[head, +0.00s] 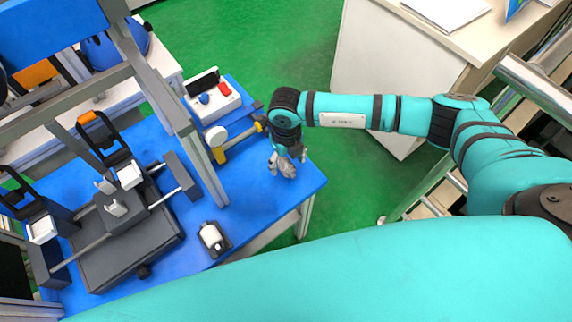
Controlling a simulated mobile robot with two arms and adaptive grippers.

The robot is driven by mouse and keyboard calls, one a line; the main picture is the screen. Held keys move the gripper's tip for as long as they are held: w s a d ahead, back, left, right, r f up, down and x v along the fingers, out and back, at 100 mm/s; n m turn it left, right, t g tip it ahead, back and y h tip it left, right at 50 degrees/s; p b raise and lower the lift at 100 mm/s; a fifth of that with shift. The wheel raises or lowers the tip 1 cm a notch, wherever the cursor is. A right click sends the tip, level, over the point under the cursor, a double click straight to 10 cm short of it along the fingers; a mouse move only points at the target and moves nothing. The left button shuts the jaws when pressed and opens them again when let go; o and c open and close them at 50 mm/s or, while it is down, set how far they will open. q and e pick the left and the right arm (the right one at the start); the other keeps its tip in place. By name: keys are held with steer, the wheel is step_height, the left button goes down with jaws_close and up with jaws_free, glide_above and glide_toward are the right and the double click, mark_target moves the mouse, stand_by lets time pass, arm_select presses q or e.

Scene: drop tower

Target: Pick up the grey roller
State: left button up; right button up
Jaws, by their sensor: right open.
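A small pale grey-white roller (211,237) lies in a dark holder near the front edge of the blue table (258,196). It looks like the grey roller, though its colour reads nearly white here. My right gripper (283,168) points down over the table's right part, above and to the right of the roller in the picture. It is open, apart from the roller, and no object shows between its fingers. My left gripper is not in view.
A dark drop-tower rig (125,240) with rails fills the table's left part. A grey upright post (196,160) stands between it and my right gripper.

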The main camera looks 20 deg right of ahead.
steer(key=shift+f, duration=0.7)
steer(key=shift+w+f, duration=0.1)
steer(key=shift+f, duration=0.4)
steer(key=shift+c, duration=1.1)
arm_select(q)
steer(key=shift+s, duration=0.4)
arm_select(e)
jaws_close()
